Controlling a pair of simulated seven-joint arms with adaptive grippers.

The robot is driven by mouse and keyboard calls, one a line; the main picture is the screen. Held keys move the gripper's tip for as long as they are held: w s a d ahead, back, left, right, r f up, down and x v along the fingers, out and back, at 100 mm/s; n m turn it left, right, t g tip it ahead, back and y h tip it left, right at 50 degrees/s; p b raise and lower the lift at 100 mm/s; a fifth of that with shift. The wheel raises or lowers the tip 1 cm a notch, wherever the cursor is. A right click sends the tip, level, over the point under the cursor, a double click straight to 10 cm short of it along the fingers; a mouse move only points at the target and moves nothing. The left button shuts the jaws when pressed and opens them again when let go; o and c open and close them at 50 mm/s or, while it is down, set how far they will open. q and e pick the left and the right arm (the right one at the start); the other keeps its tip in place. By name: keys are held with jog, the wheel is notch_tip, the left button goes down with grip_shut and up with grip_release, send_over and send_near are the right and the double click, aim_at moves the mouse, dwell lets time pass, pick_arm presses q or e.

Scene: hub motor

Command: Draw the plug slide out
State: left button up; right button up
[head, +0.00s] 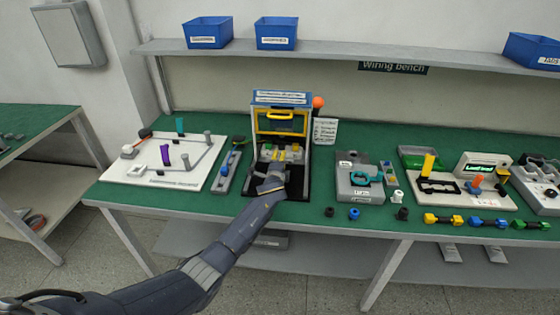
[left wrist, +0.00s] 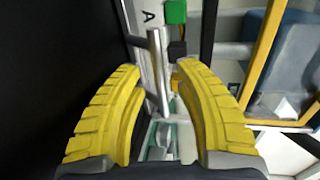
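The fixture (head: 281,97) with a blue and yellow frame stands at the back of a black tray area on the green bench. My left gripper (head: 280,157) reaches into its front. In the left wrist view, its two yellow fingers (left wrist: 160,72) are apart, one on each side of a grey metal bar handle (left wrist: 155,60). A gap shows between the bar and each finger. The bar appears to belong to the plug slide, whose body is mostly hidden behind the fingers. A green block (left wrist: 176,11) and a dark connector sit beyond it. My right gripper is not in view.
A yellow-framed panel (left wrist: 266,60) stands close to the right of the fingers. A white wiring board (head: 140,165) lies left of the fixture. A grey box with a teal handle (head: 360,182) stands to the right. A shelf with blue bins (head: 276,33) runs above.

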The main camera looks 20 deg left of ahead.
pick_arm(q)
jog(key=shift+w, duration=0.25)
grip_shut()
dwell(0.5)
